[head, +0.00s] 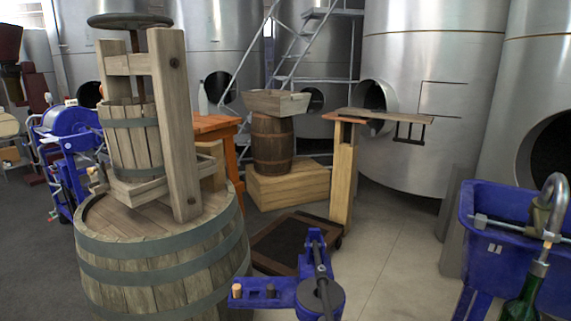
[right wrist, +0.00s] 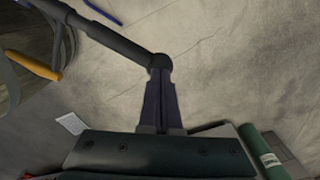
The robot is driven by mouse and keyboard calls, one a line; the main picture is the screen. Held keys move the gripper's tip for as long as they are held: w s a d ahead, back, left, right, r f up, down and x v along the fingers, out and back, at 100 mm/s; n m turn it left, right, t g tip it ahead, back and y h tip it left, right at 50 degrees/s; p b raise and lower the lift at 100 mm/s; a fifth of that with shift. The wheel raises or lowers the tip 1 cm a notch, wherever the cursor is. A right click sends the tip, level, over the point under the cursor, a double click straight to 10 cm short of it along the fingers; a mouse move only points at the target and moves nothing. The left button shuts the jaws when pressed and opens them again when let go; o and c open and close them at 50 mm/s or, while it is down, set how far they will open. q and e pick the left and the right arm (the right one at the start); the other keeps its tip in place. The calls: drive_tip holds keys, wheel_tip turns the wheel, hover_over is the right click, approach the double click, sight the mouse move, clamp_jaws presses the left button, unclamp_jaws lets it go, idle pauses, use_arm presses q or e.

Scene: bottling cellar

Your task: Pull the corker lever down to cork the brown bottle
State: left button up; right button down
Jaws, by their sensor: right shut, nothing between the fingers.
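The blue corker (head: 286,296) stands at the bottom centre of the head view, cut off by the lower edge, with a dark round disc and two corks on its side plate. In the right wrist view a dark lever (right wrist: 112,38) runs in from the top left and ends in a round knob (right wrist: 160,62). My right gripper (right wrist: 160,77) is shut and empty, its fingertips at the knob in the picture; I cannot tell if they touch. The brown bottle is not visible in either view. My left gripper is not in view.
A barrel (head: 165,262) carrying a wooden press stands left of the corker. At the right are a blue trough (head: 492,235) and a green bottle (head: 520,302) under a metal spout. Bare floor (head: 390,255) lies between. An orange handle (right wrist: 35,60) shows in the wrist view.

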drive_tip(key=shift+d+f, duration=0.1)
drive_tip(key=shift+d, duration=0.05)
drive_tip(key=shift+f+b, duration=1.05)
drive_tip(key=shift+f, duration=0.15)
drive_tip(key=shift+r, duration=0.15)
drive_tip(key=shift+r, duration=0.1)
wheel_tip(320, 180, up, 9)
drive_tip(key=p, duration=0.9)
drive_tip(key=shift+p, duration=0.35)
